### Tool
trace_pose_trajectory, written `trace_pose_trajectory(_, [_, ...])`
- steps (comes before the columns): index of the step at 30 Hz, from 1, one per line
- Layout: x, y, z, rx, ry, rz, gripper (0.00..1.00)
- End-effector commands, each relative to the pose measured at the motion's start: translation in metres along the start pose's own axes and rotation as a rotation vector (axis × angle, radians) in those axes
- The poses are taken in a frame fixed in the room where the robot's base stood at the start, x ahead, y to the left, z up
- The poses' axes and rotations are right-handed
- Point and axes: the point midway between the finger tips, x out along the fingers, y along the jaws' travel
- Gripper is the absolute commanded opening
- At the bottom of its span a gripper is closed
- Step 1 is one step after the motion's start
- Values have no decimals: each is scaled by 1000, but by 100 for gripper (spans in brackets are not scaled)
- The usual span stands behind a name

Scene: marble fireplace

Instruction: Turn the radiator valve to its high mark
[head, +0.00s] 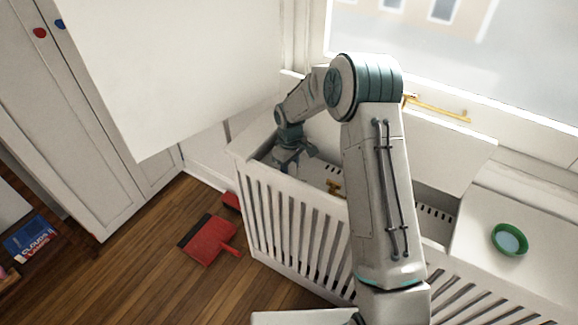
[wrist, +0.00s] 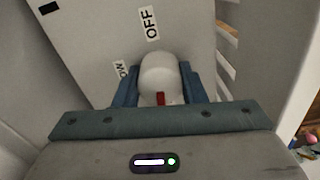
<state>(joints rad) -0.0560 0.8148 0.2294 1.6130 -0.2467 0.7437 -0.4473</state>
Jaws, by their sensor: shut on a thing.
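The radiator valve (wrist: 158,73) is a white rounded knob with a red mark (wrist: 160,99) on the side facing my gripper's palm. My gripper (wrist: 165,88) is shut on it, with one blue finger on each side. An OFF label (wrist: 149,22) lies beyond the knob on the pale panel. A partly covered label, seemingly LOW (wrist: 120,70), lies to its left. No high mark can be read. In the head view my gripper (head: 291,158) reaches down inside the left end of the white slatted radiator cover (head: 240,153); the knob is hard to make out there.
A small brass fitting (head: 335,187) shows inside the cover. A green bowl (head: 509,239) sits on the closed right part. A red dustpan (head: 208,241) lies on the floor. A white panel (head: 180,70) hangs at upper left.

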Motion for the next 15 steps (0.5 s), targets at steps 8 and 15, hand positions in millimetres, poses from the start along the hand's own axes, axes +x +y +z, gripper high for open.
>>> trace_pose_trajectory(8, [-4,4,-3,-117,11,11,14])
trace_pose_trajectory(15, [-4,4,-3,-153,11,12,14])
